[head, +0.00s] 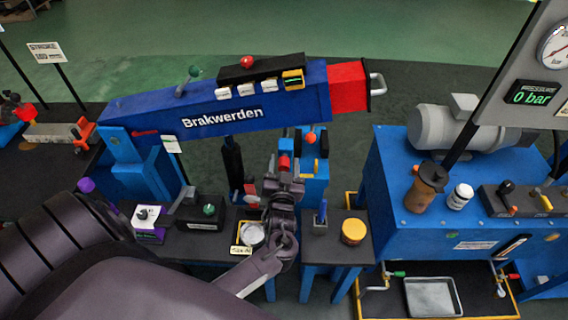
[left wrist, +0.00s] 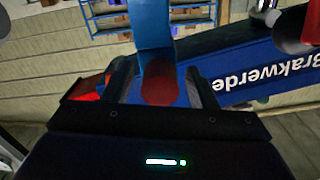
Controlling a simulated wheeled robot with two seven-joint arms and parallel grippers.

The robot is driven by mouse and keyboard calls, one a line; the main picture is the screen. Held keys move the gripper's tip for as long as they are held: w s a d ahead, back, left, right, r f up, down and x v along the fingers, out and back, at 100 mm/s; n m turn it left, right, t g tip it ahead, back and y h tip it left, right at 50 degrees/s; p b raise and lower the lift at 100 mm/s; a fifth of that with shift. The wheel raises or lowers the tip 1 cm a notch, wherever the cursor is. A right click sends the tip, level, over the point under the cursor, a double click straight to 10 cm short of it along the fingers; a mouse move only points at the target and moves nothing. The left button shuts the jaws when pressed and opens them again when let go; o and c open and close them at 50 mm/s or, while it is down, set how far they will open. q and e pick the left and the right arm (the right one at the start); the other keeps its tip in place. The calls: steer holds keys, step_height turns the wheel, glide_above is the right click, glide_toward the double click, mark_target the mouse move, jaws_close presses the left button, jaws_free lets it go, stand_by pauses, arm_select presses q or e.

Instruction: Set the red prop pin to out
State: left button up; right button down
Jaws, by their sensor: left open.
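The red prop pin (head: 284,162) shows as a short red end at the blue prop post, below the blue crane boom (head: 215,114). My left gripper (head: 284,178) is directly at it, with its fingers pointing away from me. In the left wrist view, a red round pin end (left wrist: 160,87) lies between the two open dark fingers, in front of a blue upright (left wrist: 153,25). I cannot tell whether either finger touches it. The gripper hides part of the post in the head view. My right gripper is out of view.
Dark benches with a green-knobbed box (head: 203,212), a white cup (head: 251,234) and a yellow-lidded jar (head: 353,231) lie close around my left arm. The blue power unit (head: 400,225) stands at right. The boom's red end (head: 349,87) is above right.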

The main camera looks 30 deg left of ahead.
arm_select(q)
steer(key=c, duration=0.4)
jaws_close()
steer(key=p+v, duration=0.2)
steer(key=v, duration=0.7)
steer(key=shift+f+p, duration=0.15)
steer(key=shift+p, duration=0.25)
steer(key=shift+o, duration=0.8)
jaws_free()
steer(key=shift+d, duration=0.15)
steer(key=shift+o, duration=1.2)
steer(key=shift+s, duration=0.15)
